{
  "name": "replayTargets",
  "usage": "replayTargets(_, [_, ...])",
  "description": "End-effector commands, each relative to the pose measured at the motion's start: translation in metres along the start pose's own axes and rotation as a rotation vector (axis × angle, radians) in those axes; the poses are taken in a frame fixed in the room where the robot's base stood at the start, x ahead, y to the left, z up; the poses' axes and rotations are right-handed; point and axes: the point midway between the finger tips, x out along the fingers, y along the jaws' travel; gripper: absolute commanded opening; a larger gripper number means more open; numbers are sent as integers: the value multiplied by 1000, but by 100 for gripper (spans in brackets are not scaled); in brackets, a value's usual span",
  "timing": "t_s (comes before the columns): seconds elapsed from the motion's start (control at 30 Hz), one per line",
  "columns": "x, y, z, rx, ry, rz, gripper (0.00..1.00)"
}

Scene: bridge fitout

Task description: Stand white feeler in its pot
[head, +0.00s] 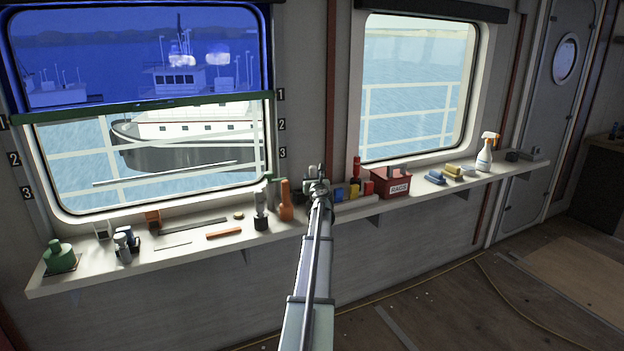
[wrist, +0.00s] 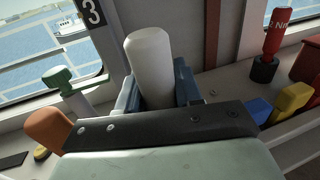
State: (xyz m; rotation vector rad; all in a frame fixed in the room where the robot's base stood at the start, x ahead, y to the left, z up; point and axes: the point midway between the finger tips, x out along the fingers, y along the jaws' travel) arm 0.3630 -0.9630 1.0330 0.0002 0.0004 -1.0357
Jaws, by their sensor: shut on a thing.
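My gripper (wrist: 155,92) is shut on the white feeler (wrist: 150,58), a thick, round-ended white cylinder between its blue-grey jaws in the wrist view. The feeler points up, leaning slightly; its lower end is hidden behind the dark gripper body. A red feeler (wrist: 277,32) stands in a black pot (wrist: 265,72) to the right.
To the right are blue and yellow blocks (wrist: 291,102) and a red rags box (head: 393,184). The window wall is close behind.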

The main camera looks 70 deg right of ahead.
Motion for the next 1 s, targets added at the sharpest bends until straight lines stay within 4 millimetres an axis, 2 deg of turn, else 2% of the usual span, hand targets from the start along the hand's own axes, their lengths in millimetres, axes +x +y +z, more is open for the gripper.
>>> replayTargets(1.0, [0, 0, -25, 1, 0, -1, 0])
